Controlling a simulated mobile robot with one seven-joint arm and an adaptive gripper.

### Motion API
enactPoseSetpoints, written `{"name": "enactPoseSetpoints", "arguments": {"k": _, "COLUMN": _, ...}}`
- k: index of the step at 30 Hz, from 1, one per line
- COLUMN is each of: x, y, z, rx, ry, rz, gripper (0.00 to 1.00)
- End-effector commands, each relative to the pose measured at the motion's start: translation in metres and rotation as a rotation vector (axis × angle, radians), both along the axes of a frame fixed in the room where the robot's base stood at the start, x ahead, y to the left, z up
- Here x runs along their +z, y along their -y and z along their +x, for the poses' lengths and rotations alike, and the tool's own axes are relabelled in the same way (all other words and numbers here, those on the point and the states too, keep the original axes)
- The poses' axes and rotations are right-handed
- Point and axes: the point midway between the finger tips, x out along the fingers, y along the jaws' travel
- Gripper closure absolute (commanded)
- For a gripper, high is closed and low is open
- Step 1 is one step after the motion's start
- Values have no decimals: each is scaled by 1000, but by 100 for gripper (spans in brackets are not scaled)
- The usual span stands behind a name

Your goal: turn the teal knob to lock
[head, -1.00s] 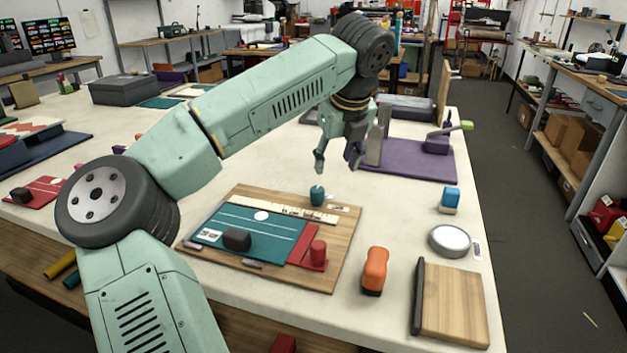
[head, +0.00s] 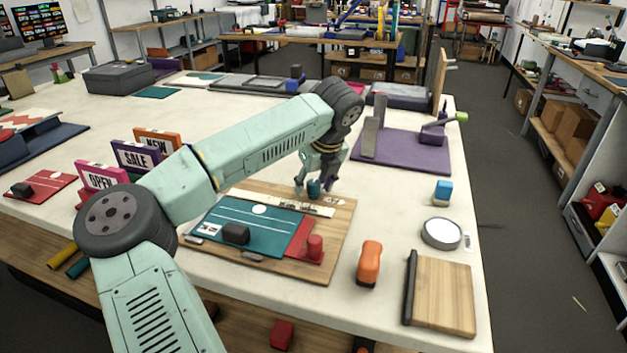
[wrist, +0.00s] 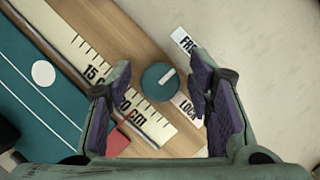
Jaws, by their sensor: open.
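The teal knob (head: 314,187) stands on the wooden board (head: 340,235) near its far edge. In the wrist view the round knob (wrist: 160,82) shows a white pointer line aimed up and to the right, between the "FR..." label (wrist: 184,40), partly cut off by my finger, and the "LOCK" label (wrist: 187,104). My gripper (head: 314,190) is low over the knob, fingers on either side of it. In the wrist view my gripper (wrist: 160,88) is open, with a gap between each finger and the knob. Contact is not visible.
A purple base with upright parts (head: 420,158) stands behind right. An orange object (head: 369,264) lies right of the board.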

Motion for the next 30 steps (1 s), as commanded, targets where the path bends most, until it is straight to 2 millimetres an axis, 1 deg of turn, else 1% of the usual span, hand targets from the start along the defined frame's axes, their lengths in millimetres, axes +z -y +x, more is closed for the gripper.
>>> {"name": "enactPoseSetpoints", "arguments": {"k": 5, "x": 0, "y": 0, "z": 0, "rx": 0, "ry": 0, "rz": 0, "gripper": 53}}
{"name": "enactPoseSetpoints", "arguments": {"k": 26, "x": 0, "y": 0, "z": 0, "rx": 0, "ry": -1, "rz": 0, "gripper": 99}}
{"name": "enactPoseSetpoints", "arguments": {"k": 30, "x": 0, "y": 0, "z": 0, "rx": -4, "ry": 0, "rz": -1, "gripper": 100}}
